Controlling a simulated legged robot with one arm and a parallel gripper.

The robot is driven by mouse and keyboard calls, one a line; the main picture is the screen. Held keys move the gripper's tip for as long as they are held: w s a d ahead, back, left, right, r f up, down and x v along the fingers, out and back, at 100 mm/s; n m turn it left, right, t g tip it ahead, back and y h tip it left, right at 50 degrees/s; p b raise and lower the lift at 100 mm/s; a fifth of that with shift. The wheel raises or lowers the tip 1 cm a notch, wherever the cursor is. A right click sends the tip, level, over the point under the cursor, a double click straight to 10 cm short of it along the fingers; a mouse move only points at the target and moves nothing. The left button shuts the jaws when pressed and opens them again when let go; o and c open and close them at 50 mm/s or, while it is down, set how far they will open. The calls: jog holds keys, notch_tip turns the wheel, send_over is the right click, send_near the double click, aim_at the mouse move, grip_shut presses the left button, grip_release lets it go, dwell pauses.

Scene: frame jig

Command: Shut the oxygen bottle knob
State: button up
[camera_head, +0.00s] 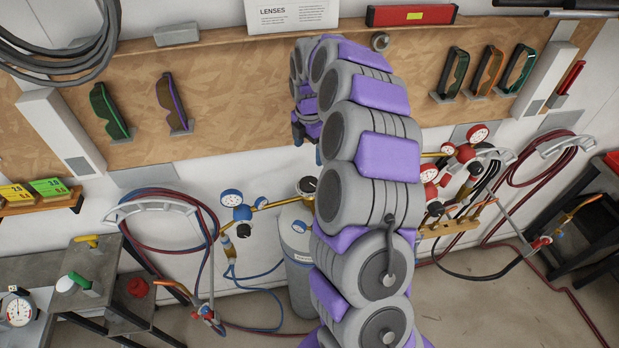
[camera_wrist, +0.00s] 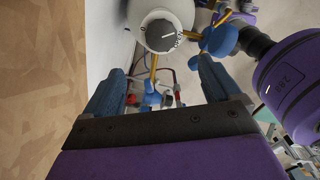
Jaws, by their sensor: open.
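A pale grey gas bottle (camera_head: 299,268) stands on the floor against the wall, partly hidden by my arm. A dark round knob (camera_head: 307,185) sits at its top, beside the arm. In the wrist view the grey knob (camera_wrist: 161,37) with white markings shows on the bottle's pale round top (camera_wrist: 178,8). My gripper (camera_wrist: 157,72) is open and empty, its two blue fingers apart. The knob appears beyond the fingertips, not between them. In the head view my gripper (camera_head: 307,143) is mostly hidden behind my arm, above the bottle.
Blue gauges (camera_head: 231,198) on a brass fitting stand left of the knob; a blue gauge (camera_wrist: 221,40) shows close to the right finger. Red gauges (camera_head: 477,134) are right of my arm. A wooden board (camera_head: 230,80) with goggles lines the wall. Hoses hang on both sides.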

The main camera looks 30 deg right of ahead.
aim_at(309, 182)
notch_tip(309, 182, down, 14)
jog(key=shift+s+a+r+p, duration=0.1)
jog(key=shift+r+p, duration=0.1)
jog(key=shift+p, duration=0.75)
jog(key=shift+c, duration=0.2)
jog(key=c, duration=1)
